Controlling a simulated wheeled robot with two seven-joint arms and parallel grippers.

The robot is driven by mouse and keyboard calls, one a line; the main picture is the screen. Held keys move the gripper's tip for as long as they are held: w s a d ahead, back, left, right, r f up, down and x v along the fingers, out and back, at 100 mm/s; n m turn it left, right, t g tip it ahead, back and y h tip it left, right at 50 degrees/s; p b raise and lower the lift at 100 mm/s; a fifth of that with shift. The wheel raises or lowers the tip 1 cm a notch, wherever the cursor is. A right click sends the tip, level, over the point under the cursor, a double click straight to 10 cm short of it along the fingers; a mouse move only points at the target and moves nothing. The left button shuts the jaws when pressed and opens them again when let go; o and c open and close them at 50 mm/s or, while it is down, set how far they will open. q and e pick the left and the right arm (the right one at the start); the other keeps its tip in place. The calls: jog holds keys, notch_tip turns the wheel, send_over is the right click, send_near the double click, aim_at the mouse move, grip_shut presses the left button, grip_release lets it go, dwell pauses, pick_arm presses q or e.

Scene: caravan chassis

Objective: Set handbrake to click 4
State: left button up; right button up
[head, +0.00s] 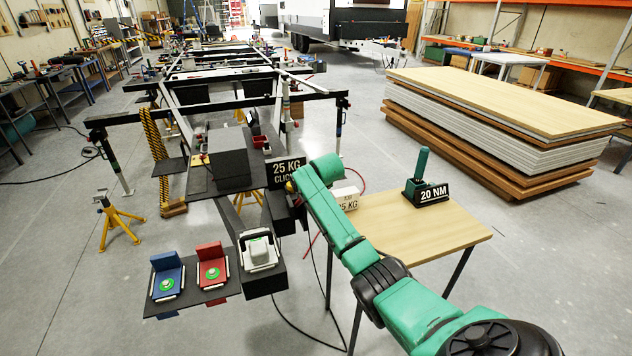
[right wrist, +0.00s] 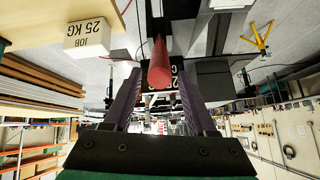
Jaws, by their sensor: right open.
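In the right wrist view, which looks upside down, a red handle (right wrist: 159,62) points toward the camera, between the two dark fingers of my right gripper (right wrist: 160,80). The fingers are apart and there is a gap on each side of the handle. I cannot tell how deep it sits between the tips. My green right arm ends beside this sign in the head view and hides the handle there. The lever's click position cannot be read. My left gripper is in neither view.
A wooden table (head: 440,231) right of the drawbar holds a white 25 KG block (head: 344,197), a green tool (head: 417,175) and a 20 NM sign (head: 430,193). Blue (head: 166,277) and red (head: 212,265) holders sit front left. Stacked panels (head: 500,135) stand right.

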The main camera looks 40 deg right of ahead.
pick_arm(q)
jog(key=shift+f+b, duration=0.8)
pick_arm(e)
jog(key=v, duration=1)
